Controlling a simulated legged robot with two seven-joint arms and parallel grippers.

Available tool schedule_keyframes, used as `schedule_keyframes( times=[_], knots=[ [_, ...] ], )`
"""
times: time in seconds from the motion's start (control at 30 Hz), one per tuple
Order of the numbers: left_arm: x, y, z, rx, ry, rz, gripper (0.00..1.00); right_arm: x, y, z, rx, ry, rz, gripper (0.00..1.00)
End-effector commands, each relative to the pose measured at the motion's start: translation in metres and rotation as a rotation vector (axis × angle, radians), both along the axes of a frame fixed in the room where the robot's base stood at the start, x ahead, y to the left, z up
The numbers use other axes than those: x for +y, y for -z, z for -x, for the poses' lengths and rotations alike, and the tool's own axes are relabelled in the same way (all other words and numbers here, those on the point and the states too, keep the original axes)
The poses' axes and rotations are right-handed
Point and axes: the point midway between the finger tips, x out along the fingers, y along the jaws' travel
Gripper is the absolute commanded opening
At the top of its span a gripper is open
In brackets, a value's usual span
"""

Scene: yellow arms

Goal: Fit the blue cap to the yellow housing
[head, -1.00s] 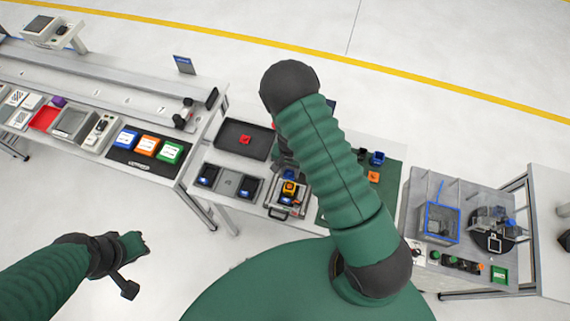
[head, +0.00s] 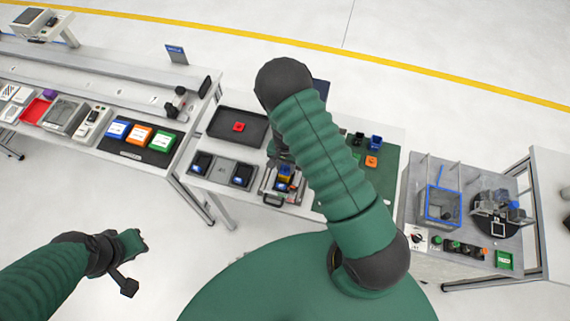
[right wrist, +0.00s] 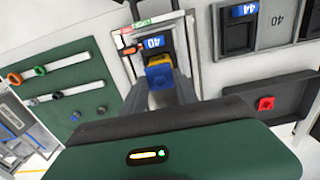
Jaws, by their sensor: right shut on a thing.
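The blue cap (right wrist: 160,77) is between the fingers of my right gripper (right wrist: 160,84), which is shut on it. The yellow housing (right wrist: 158,60) sits just beyond the cap in the right wrist view, in a grey fixture with a blue "40" label. Cap and housing overlap in view; I cannot tell whether the cap is seated. In the head view the housing (head: 285,173) shows small beside my right forearm, which hides much of the right gripper. My left gripper (head: 132,258) is away from the tables over the floor; its fingers are unclear.
A dark tray (head: 222,130) with a red part (head: 239,127) lies behind the fixture. A grey holder (head: 222,172) stands left of it. A green mat (head: 386,165) with small parts lies to the right. A machine with a blue-framed box (head: 439,206) stands farther right.

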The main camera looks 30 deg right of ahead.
Motion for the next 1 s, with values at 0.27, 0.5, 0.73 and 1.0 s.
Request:
schedule_keyframes(
  times=[0.27,0.5,0.73,1.0],
  knots=[
    [0.0001,0.0002,-0.0001,0.000,0.000,0.000,0.20,0.0000,0.0011,-0.0014,0.001,-0.001,0.001,0.00],
    [0.0000,0.0027,-0.0001,0.000,0.000,0.000,0.20,-0.0001,0.0032,-0.0002,0.000,-0.001,0.000,0.00],
    [0.0000,0.0036,-0.0001,0.000,0.000,0.000,0.20,-0.0001,0.0043,-0.0007,0.001,-0.001,0.001,0.48],
    [0.0000,0.0036,-0.0001,0.000,0.000,0.000,0.20,0.0000,0.0045,-0.0009,0.001,-0.001,0.001,0.60]
  ],
)
